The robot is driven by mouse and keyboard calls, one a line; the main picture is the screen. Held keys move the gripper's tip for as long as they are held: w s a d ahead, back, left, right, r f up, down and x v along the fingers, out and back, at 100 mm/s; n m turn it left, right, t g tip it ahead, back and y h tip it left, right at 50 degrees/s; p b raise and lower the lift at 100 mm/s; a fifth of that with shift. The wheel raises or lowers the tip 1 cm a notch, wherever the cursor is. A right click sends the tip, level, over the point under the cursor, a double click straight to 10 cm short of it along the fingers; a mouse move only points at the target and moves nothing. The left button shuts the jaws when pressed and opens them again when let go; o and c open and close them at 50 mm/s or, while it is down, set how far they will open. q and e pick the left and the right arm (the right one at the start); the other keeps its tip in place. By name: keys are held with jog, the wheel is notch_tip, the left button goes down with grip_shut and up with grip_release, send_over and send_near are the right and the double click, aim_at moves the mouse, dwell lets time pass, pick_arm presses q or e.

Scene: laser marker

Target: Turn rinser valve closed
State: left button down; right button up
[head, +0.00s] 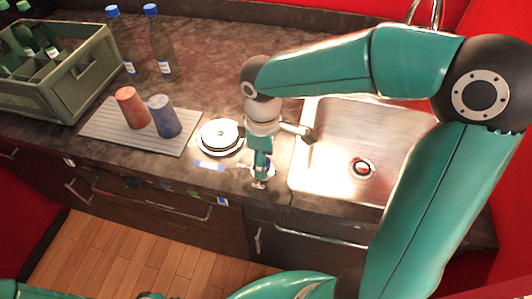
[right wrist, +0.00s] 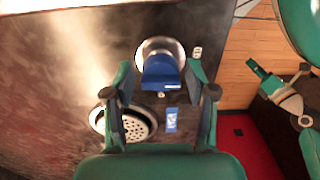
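The rinser valve is a blue handle on a round metal base (right wrist: 160,72), in the middle of the right wrist view. My right gripper (right wrist: 160,82) is open, with one finger on each side of the blue handle. Small gaps seem to show between fingers and handle. In the head view this gripper (head: 259,168) points down at the counter's front edge and hides most of the valve. The round metal rinser (head: 220,137) is just left of it; its perforated plate (right wrist: 138,122) shows in the wrist view. My left gripper (right wrist: 278,72) looks open and empty, away over the floor.
A steel sink (head: 340,180) lies right of the valve. A grey mat (head: 105,128) with a red cup (head: 131,107) and a blue cup (head: 164,116) is to the left. A bottle crate (head: 75,85) and two bottles (head: 160,45) stand behind. A blue label (right wrist: 172,120) is near the rinser.

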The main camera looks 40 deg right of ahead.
jog(key=shift+w+a, duration=0.1)
jog(key=shift+r, duration=0.1)
jog(key=shift+r, duration=0.2)
notch_tip(320, 180, up, 11)
jog(key=shift+r, duration=0.2)
dwell(0.4)
jog(key=shift+r, duration=0.1)
